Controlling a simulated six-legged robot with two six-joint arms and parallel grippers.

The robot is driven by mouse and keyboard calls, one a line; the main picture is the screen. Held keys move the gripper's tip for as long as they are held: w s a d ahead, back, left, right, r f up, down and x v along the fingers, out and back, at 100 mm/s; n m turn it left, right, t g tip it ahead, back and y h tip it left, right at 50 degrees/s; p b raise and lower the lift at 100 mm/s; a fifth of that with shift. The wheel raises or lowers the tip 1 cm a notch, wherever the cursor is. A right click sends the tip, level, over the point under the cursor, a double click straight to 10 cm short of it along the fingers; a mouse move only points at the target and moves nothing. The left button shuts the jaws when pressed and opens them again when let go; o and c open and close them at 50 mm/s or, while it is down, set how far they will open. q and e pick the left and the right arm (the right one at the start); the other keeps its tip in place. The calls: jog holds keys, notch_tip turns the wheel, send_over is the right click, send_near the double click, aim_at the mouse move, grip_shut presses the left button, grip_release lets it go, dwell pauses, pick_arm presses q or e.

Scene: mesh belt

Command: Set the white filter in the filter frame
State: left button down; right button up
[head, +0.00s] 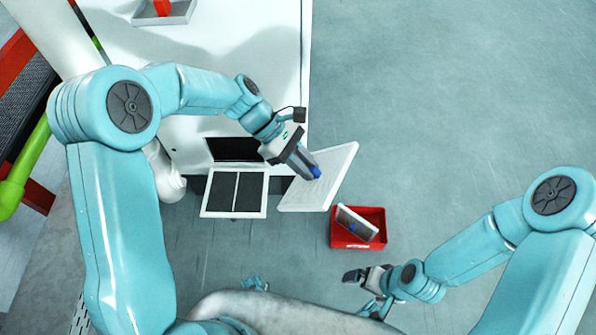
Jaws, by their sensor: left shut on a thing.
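The white filter (334,176) is a flat pale panel. It hangs tilted off the right side of the white cabinet. My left gripper (314,172) is shut on it at a blue tab; the fingers partly hide the tab. The filter frame (233,214) is a white rectangular frame with two dark openings, sticking out at the front of the cabinet below a dark slot. The filter is to the right of the frame and apart from it in this view. My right gripper (354,276) is low at the right, away from both; its finger gap is unclear.
A red bin (342,242) on the floor holds a greyish panel (356,223) with a blue part. The white cabinet (205,145) fills the upper left, with a red item in a tray (177,14) on top. A dark mesh belt (22,105) is far left. Open floor lies right.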

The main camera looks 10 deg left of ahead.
pick_arm(q)
jog(key=w+a+f+n+t, duration=0.7)
jog(key=a+f+n+t, duration=0.25)
jog(key=n+t, duration=0.4)
jog(key=s+a+f+n+t+y, duration=0.3)
jog(key=a+f+n+y, duration=0.2)
jog(key=a+f+y, duration=0.1)
jog(key=s+a+f+n+t+y, duration=0.2)
jog(key=a+f+n+t+y, duration=0.1)
jog(key=a+f+n+y, duration=0.2)
jog(key=a+f+y, duration=0.2)
jog(key=a+f, duration=0.2)
jog(key=shift+s+a, duration=0.2)
jog(key=shift+s, duration=0.2)
